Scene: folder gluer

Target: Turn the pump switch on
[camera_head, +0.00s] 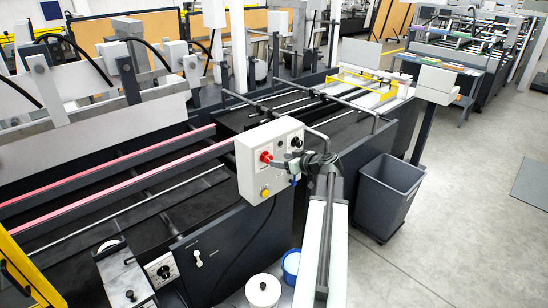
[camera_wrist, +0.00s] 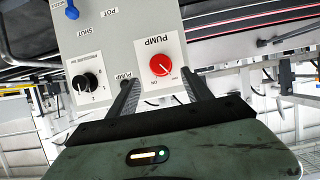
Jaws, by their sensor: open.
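The pump switch is a red knob (camera_wrist: 161,65) on a white plate marked PUMP, shown upside down in the wrist view. It has a small pale pointer mark; the small lettering around it is hard to read. In the head view the red knob (camera_head: 265,157) is on the front of a light grey control box (camera_head: 255,180). My gripper (camera_wrist: 159,80) is open, its two dark fingers pointing at the plate on either side of the knob's lower edge. The knob shows between them, not gripped. In the head view my gripper (camera_head: 300,164) is at the box's right side, its fingertips unclear.
A black selector knob (camera_wrist: 88,86) is left of the pump plate in the wrist view. A blue part (camera_wrist: 72,10) is above it. The box also has a yellow button (camera_head: 265,192). A grey bin (camera_head: 390,190) stands right of my arm, with open floor beyond.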

